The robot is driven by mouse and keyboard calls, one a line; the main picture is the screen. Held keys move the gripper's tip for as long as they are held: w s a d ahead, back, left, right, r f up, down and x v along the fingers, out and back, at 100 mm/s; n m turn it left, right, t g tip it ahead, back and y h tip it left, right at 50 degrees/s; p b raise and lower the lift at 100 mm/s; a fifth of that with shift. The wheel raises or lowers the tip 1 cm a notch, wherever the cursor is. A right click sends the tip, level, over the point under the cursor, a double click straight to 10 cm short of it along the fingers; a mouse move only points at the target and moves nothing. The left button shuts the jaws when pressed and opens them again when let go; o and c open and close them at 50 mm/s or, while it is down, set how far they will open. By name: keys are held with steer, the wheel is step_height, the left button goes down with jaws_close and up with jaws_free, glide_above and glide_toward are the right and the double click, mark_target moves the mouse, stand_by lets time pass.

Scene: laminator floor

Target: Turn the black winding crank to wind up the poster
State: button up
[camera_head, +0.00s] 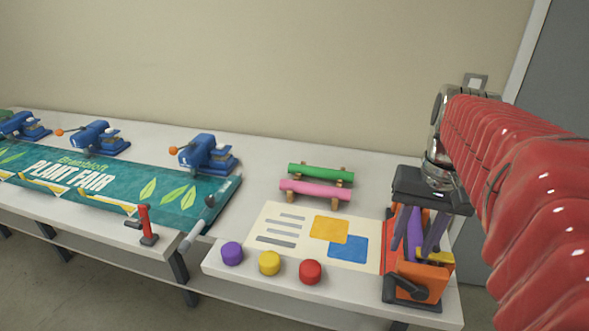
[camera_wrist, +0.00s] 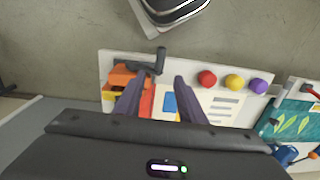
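The black winding crank (camera_head: 405,288) is on the front side of the orange laminator (camera_head: 424,280) at the right end of the table. In the wrist view the crank (camera_wrist: 148,67) shows just beyond the fingertips, with its knob end sticking up. The poster (camera_head: 290,236), a pale sheet with grey lines and yellow and blue blocks, lies flat with its right edge at the laminator. My gripper (camera_head: 414,248) is above the laminator, pointing down, with its dark fingers apart. In the wrist view my gripper (camera_wrist: 158,84) is open with nothing between the fingers, apart from the crank.
Purple (camera_head: 232,253), yellow (camera_head: 269,263) and red (camera_head: 310,271) knobs line the table's front edge. Green (camera_head: 321,175) and pink (camera_head: 315,190) rolls lie behind the poster. A teal banner (camera_head: 110,180) with several blue clamps covers the left table. Floor in front is clear.

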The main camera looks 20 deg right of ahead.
mark_target(393, 287)
stand_by(0.3)
steer(key=f, duration=1.3)
steer(key=shift+w+a+f, duration=0.2)
steer(key=shift+a+f, duration=0.15)
steer(key=shift+f, duration=0.05)
jaws_close()
steer(key=shift+d, duration=0.15)
